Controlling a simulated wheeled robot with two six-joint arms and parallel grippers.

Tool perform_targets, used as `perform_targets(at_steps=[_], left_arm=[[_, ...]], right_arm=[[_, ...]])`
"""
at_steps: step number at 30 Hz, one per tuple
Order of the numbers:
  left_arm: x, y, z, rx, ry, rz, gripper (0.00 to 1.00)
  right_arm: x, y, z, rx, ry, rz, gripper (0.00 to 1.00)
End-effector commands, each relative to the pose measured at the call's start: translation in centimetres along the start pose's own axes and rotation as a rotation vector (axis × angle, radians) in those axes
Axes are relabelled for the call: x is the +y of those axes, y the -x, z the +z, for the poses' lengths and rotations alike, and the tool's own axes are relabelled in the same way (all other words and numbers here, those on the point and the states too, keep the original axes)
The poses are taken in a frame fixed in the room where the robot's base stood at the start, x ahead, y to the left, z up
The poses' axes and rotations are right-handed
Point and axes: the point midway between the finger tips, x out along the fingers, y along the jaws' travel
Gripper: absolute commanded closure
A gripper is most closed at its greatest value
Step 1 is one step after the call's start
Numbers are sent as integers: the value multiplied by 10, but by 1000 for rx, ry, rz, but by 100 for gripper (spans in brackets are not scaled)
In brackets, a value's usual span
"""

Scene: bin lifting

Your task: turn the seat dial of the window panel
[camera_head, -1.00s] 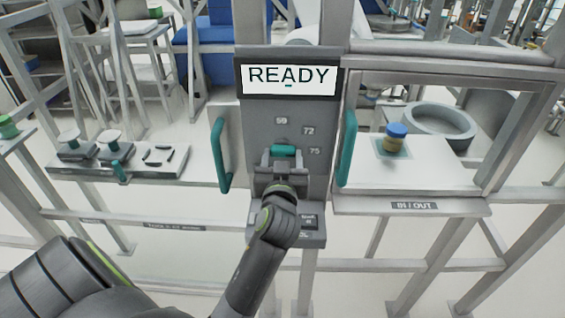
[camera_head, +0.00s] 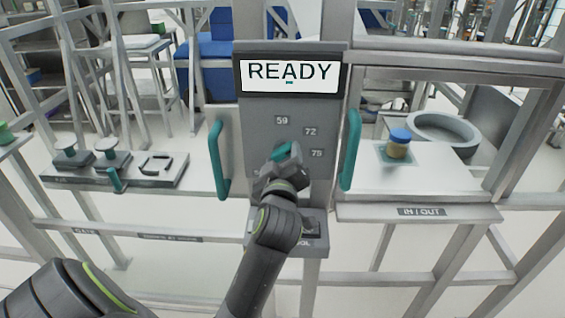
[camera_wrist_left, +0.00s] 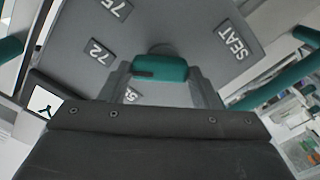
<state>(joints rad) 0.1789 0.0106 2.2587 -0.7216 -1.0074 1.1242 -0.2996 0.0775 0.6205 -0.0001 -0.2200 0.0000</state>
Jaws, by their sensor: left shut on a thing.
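The window panel (camera_head: 259,120) is a grey upright plate with a screen (camera_head: 290,75) reading READY. The seat dial has a teal bar handle (camera_head: 288,151), tilted with its right end raised in the head view. The marks 59, 72 (camera_head: 310,131) and 75 stand above and to the right of it. My left gripper (camera_head: 281,163) is shut on the handle, coming from below and partly hiding the dial. In the left wrist view the teal handle (camera_wrist_left: 160,68) lies between the fingers, and the word SEAT (camera_wrist_left: 234,41) shows to its right. My right gripper is out of view.
Teal upright grab handles (camera_head: 218,160) and (camera_head: 349,150) flank the panel closely. A shelf (camera_head: 420,181) on the right holds a blue-lidded jar (camera_head: 398,144). A tray (camera_head: 150,178) with knobbed pieces lies on the left shelf. Metal frame bars cross below.

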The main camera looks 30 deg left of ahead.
Motion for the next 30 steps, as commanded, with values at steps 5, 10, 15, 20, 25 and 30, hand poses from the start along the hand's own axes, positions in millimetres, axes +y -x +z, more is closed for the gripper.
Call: perform_targets(at_steps=[5, 10, 15, 20, 25, 30], left_arm=[[0, 0, 0, 0, 27, 1, 66], [1, 0, 0, 0, 32, 1, 66], [1, 0, 0, 0, 32, 2, 66], [1, 0, 0, 0, 31, 2, 31], [0, 0, 0, 0, 31, 1, 22], [0, 0, 0, 0, 31, 1, 22]], right_arm=[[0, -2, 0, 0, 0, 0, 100], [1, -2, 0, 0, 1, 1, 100], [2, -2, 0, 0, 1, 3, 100], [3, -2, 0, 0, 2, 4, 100], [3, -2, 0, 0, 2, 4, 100], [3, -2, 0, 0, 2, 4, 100]])
